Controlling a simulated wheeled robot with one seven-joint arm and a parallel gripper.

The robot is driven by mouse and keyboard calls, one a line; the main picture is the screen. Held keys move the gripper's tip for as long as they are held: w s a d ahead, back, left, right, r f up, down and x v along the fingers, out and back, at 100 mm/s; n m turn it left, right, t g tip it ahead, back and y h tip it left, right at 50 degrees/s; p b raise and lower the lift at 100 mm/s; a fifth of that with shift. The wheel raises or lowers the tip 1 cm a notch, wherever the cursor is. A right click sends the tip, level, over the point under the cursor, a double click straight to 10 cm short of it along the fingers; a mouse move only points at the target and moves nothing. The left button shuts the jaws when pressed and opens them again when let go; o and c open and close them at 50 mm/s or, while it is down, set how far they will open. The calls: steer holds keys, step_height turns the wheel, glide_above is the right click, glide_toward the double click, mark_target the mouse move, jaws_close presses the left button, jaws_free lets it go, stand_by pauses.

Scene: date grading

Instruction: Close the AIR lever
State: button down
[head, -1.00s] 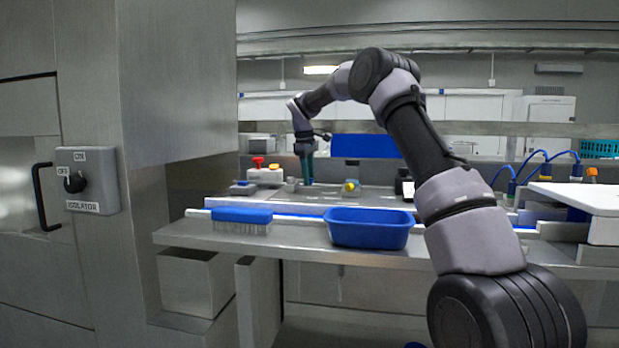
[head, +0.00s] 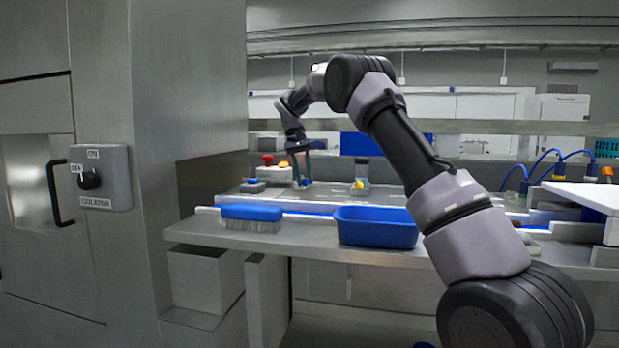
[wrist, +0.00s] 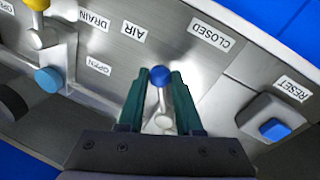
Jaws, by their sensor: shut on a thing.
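The AIR lever shows in the wrist view as a short metal rod with a blue ball knob (wrist: 160,76). My gripper (wrist: 156,88) has its green fingers on either side of the rod and knob and is shut on the lever. The AIR label (wrist: 133,31) and the CLOSED label (wrist: 210,36) are beyond the knob, with CLOSED to the right; an OPEN label (wrist: 98,66) is to the left. The knob stands between OPEN and CLOSED. In the head view my gripper (head: 303,172) is at the far panel, where the lever is too small to make out.
A yellow-knobbed lever (wrist: 38,38) by the DRAIN label is at upper left in the wrist view. A blue RESET button (wrist: 274,129) is at right. In the head view, a blue brush (head: 252,213) and blue tub (head: 376,227) lie on the nearer shelf.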

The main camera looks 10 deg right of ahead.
steer(key=a+m, duration=0.2)
steer(key=m, duration=0.1)
steer(key=shift+w+g, duration=0.1)
steer(key=shift+g, duration=0.2)
steer(key=shift+w+a+m, duration=0.15)
steer(key=shift+a+m, duration=0.25)
steer(key=shift+m, duration=0.35)
steer(key=shift+w+a+m, duration=0.1)
steer(key=shift+a+m, duration=0.25)
steer(key=shift+m, duration=0.4)
steer(key=shift+r, duration=0.1)
steer(key=c, duration=0.6)
jaws_free()
steer(key=shift+a, duration=0.1)
